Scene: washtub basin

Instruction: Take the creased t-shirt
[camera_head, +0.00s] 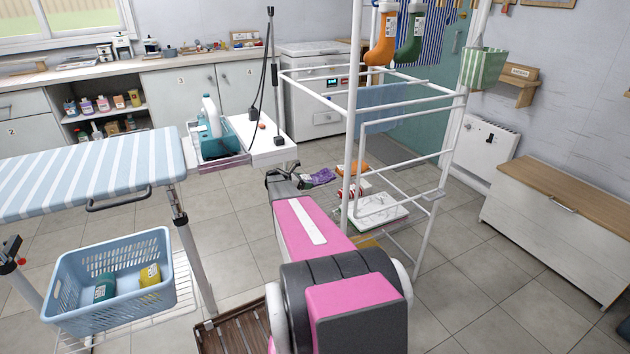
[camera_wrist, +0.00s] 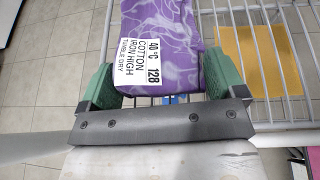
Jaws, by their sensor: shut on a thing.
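A folded purple cloth (camera_wrist: 182,38) with a pale wavy pattern is between the green fingers of my gripper (camera_wrist: 158,82) in the wrist view. My gripper is shut on it. A white care label (camera_wrist: 147,52) on the cloth reads 40°C, 128, cotton, iron high, tumble dry. In the head view the purple cloth (camera_head: 322,177) shows just beyond the end of my pink arm, beside the white drying rack (camera_head: 349,150). The fingers are mostly hidden there. The pictures do not clearly show the cloth's garment shape or creases.
Rack wires hold a yellow cloth (camera_wrist: 257,62) right of my gripper. A white marbled folded cloth (camera_head: 382,209) is close by. The ironing board (camera_head: 90,172) and blue basket (camera_head: 150,252) stand left. Floor is clear towards the wooden-topped chest (camera_head: 555,235).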

